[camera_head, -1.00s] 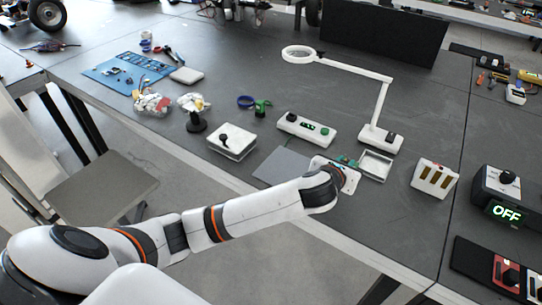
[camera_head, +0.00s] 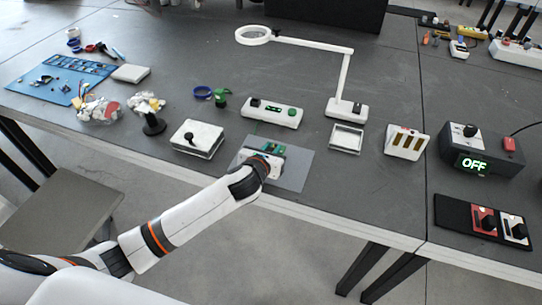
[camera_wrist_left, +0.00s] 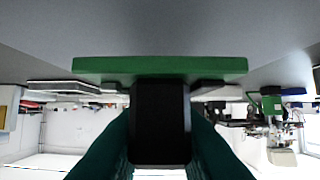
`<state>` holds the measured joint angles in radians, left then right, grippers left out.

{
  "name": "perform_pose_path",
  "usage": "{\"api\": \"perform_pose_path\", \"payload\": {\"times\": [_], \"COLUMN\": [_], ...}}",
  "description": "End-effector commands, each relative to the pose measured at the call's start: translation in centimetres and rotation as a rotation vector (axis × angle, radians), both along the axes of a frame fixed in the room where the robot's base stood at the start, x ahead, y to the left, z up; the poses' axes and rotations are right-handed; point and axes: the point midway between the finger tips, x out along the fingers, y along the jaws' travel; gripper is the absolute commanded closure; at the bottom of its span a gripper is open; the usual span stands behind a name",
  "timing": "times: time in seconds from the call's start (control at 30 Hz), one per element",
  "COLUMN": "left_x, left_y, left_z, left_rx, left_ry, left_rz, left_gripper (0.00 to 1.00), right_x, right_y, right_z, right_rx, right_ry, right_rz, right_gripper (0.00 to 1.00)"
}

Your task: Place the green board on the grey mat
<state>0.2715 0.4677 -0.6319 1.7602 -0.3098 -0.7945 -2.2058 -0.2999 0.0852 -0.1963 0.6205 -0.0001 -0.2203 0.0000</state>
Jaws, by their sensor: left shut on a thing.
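My left gripper (camera_head: 268,158) is shut on the green board (camera_head: 274,148) over the grey mat (camera_head: 294,172). The board also shows in the left wrist view (camera_wrist_left: 160,66) as a wide green edge across the fingers, close to a grey surface. I cannot tell whether the board touches the mat. The gripper and arm hide part of the board and the left part of the mat. My right gripper is not in view.
A white box with a black knob (camera_head: 198,138) stands left of the mat. A white button box (camera_head: 273,113) lies behind it. An empty white tray (camera_head: 346,139) and a lamp base (camera_head: 346,109) stand to the right.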

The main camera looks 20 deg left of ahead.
Motion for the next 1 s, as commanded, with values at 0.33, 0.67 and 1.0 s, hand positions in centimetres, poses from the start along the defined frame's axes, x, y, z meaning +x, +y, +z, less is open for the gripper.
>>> {"api": "perform_pose_path", "payload": {"times": [0.33,0.67,1.0], "left_x": [0.0,0.0,-0.2], "left_y": [-0.1,0.0,0.0], "left_z": [-2.3,-2.6,-2.2], "left_rx": [-0.001,-0.001,0.000], "left_ry": [0.000,0.001,0.000], "left_rz": [-0.001,0.000,-0.001], "left_gripper": [1.00,0.59,0.59], "right_x": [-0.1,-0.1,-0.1], "right_y": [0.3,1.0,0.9], "right_z": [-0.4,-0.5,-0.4], "right_rx": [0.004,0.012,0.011], "right_ry": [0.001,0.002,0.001], "right_rz": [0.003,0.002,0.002], "right_gripper": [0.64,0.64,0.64]}}
